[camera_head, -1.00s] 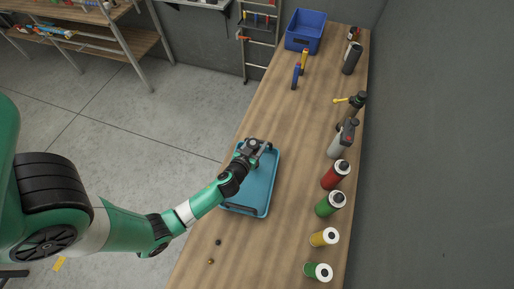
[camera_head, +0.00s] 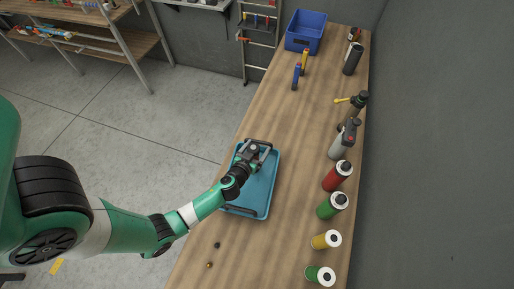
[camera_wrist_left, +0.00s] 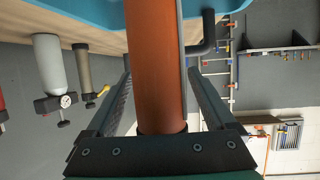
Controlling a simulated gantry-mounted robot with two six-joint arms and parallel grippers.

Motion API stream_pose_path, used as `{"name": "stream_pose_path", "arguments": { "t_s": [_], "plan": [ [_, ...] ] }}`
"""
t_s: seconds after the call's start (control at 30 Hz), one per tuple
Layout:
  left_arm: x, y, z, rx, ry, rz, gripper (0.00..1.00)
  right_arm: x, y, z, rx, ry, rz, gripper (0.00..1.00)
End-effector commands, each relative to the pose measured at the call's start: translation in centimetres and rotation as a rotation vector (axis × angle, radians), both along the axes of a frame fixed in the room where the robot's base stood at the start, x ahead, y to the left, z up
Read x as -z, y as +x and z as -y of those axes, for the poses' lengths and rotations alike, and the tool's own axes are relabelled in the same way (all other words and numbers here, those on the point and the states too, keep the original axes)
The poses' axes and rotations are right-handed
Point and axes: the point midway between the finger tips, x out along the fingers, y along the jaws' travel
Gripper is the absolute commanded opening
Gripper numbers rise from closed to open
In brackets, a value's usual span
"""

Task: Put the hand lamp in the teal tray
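The teal tray (camera_head: 263,193) lies on the workbench with a dark bar at its near end; its blue surface also shows along the top of the left wrist view (camera_wrist_left: 92,12). My left gripper (camera_head: 261,148) is over the far part of the tray, its two fingers spread. In the left wrist view an orange-brown cylinder (camera_wrist_left: 156,65), apparently the hand lamp, runs between the spread fingers, reaching back to the palm. Whether a finger touches it is hard to tell. The lamp is not clearly seen in the head view. My right gripper is not in view.
A red bottle (camera_head: 336,176), a green bottle (camera_head: 329,206) and several other bottles and tools line the wall side of the workbench (camera_head: 283,232). A blue bin (camera_head: 305,33) stands at the far end.

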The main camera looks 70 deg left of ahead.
Motion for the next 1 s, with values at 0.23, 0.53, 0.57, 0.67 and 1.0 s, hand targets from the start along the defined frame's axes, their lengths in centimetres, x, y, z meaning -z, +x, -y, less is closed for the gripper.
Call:
{"name": "stream_pose_path", "arguments": {
  "t_s": [0.23,0.53,0.57,0.67,1.0],
  "plan": [
    [-0.5,-0.2,0.2,0.001,0.000,0.000,0.88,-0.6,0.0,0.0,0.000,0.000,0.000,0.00],
    [-2.8,-4.7,4.6,0.008,-0.001,-0.001,0.88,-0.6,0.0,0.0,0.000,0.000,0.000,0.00],
    [-3.1,-5.2,5.1,0.008,-0.001,-0.001,0.88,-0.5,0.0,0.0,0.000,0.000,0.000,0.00],
    [-3.9,-6.6,6.4,0.008,0.000,-0.001,0.88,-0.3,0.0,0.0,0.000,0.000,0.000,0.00],
    [-4.9,-8.2,7.6,-0.001,0.000,0.000,0.88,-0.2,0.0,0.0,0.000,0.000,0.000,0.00]
  ]
}}
